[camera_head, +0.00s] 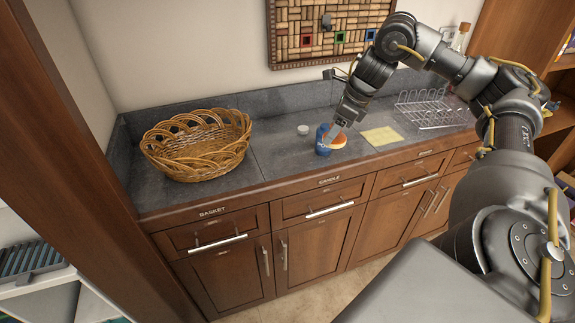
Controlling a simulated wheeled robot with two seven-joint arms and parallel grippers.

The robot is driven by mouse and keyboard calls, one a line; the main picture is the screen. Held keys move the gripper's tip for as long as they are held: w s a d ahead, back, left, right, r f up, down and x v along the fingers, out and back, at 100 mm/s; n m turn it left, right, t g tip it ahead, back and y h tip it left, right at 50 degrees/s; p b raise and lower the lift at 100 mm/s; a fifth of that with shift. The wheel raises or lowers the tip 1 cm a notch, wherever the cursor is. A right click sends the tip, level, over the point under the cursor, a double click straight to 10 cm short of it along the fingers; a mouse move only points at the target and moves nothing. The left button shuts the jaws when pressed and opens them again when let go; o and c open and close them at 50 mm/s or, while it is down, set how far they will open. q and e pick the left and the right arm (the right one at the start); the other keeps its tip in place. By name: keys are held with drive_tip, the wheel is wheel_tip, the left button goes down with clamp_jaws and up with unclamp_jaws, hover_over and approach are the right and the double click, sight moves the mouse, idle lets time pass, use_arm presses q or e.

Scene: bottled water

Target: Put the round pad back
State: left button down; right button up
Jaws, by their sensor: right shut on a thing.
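The round pad (339,142), orange with a pale rim, is at the fingertips of my right gripper (333,133), over the middle of the grey counter. My right gripper reaches down from the upper right and is shut on the pad, partly covering it. A blue cup-like object (322,146) stands right beside the pad, on its left. I cannot tell whether the pad touches it or the counter. My left gripper is not in view.
A wicker basket (197,146) sits on the counter's left part. A small white round item (303,130) lies behind the blue object. A yellow square sheet (382,136) and a wire rack (428,108) are to the right. Bare counter (275,155) lies between basket and blue object.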

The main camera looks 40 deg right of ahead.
drive_tip(key=w+a+f, duration=0.1)
drive_tip(key=w+f, duration=0.1)
drive_tip(key=w, duration=0.2)
drive_tip(key=w+a+f, duration=0.2)
drive_tip(key=w+f, duration=0.1)
drive_tip(key=w+a+f, duration=0.2)
drive_tip(key=w+f, duration=0.1)
drive_tip(key=w, duration=0.1)
drive_tip(key=shift+w, duration=0.3)
drive_tip(key=shift+w+a+f, duration=0.15)
drive_tip(key=shift+w+f, duration=0.35)
drive_tip(key=shift+f, duration=0.2)
drive_tip(key=f+p, duration=0.1)
drive_tip(key=f, duration=0.2)
drive_tip(key=shift+w+p, duration=0.2)
drive_tip(key=shift+p, duration=0.2)
drive_tip(key=shift+f, duration=0.3)
drive_tip(key=shift+a, duration=0.1)
